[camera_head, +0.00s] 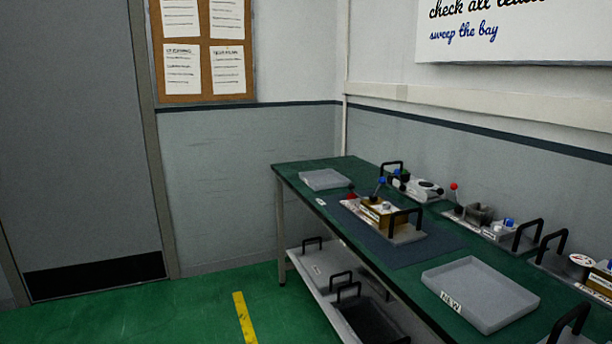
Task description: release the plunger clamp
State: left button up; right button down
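A fixture (408,236) with a brass-coloured block (374,214) sits on a dark blue mat (442,243) on the green bench. Neither of my grippers shows in the head view.
A grey tray (324,179) lies at the bench's far end and a tray marked NEW (480,292) nearer. Handled fixtures stand along the wall side, one with a red-knobbed lever (453,187). A lower shelf (318,268) holds more handled items. Green floor left of the bench is clear.

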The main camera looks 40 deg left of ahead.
aim_at(381, 181)
jog(key=u, duration=0.9)
jog(key=i+j+z, duration=0.3)
jog(key=i+j, duration=0.2)
jog(key=i+j+z, duration=0.15)
jog(key=j, duration=0.25)
jog(key=i+j+z, duration=0.3)
jog(key=j, duration=0.4)
jog(key=i+j+z, duration=0.15)
jog(key=i+j, duration=0.15)
jog(key=i+j+z, duration=0.15)
jog(key=j, duration=0.35)
